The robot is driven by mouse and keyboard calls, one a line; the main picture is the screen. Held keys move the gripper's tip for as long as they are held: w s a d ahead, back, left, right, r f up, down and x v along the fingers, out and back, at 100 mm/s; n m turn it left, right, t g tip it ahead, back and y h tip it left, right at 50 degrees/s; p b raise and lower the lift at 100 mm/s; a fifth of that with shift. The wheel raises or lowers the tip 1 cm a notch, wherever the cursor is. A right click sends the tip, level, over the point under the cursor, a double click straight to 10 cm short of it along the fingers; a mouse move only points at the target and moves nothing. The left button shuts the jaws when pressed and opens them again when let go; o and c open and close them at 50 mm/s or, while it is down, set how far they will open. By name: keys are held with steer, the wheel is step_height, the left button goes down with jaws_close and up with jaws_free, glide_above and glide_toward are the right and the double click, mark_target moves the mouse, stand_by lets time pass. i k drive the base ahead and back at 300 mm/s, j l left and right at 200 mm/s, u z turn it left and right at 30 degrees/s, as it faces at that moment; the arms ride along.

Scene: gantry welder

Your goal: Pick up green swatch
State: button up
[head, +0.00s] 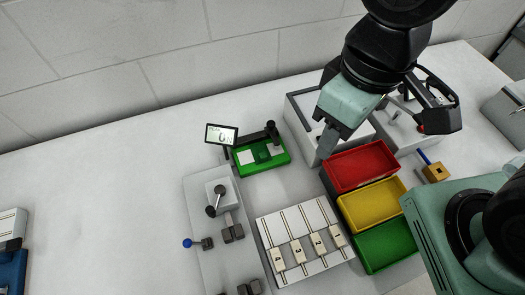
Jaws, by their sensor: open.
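A small green tray (282,160) lies on the table left of the centre, beside a small display reading "ON". On it are pale square patches and a darker green patch (263,155) between them, which may be the green swatch; it is too small to be sure. My gripper (327,149) comes down from the upper right, with its grey finger end over the white box, to the right of the green tray and apart from it. The jaws are open with nothing seen between them; the far finger is mostly hidden.
Red (360,166), yellow (371,204) and green (385,246) bins stand in a row at right. A white box (301,106) is behind them. A numbered slider panel (304,241) and a lever plate (198,190) are in front. The table's left side is mostly clear.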

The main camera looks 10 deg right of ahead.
mark_target(260, 153)
steer(key=k+j, duration=0.15)
steer(key=j, duration=0.25)
steer(key=k+j+z, duration=0.1)
steer(key=j, duration=0.3)
steer(key=k+j, duration=0.2)
steer(key=j, duration=0.2)
steer(key=k+j+z, duration=0.1)
steer(key=j, duration=0.3)
steer(key=k+j, duration=0.2)
steer(key=j, duration=0.15)
steer(key=k+j+z, duration=0.1)
steer(key=j, duration=0.3)
steer(key=k, duration=0.1)
